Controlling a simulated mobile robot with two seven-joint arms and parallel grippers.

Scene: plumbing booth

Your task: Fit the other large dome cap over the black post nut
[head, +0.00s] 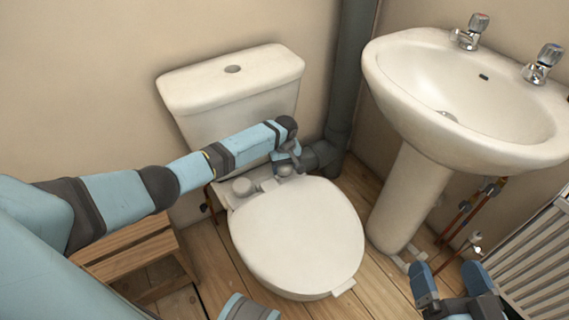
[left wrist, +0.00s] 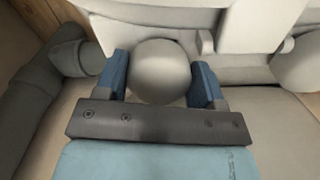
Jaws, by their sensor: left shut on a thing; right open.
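My left gripper (head: 286,163) is at the back of the toilet seat, by its right hinge. It also shows in the left wrist view (left wrist: 160,80), its blue fingers shut on a pale, rounded dome cap (left wrist: 160,70). In the head view the held cap (head: 284,171) is small and partly covered by the gripper. Another large pale cap (head: 243,187) sits at the left hinge. I cannot make out the black post nut; whether it lies under the held cap is hidden. My right gripper (head: 449,278) is open and empty at the lower right.
The closed toilet lid (head: 298,235) lies in front of the hinges, with the cistern (head: 233,85) behind. A grey waste pipe (head: 345,90) stands close to the right. The basin (head: 470,100) and its pedestal (head: 405,205) are further right. A wooden crate (head: 135,255) is at left.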

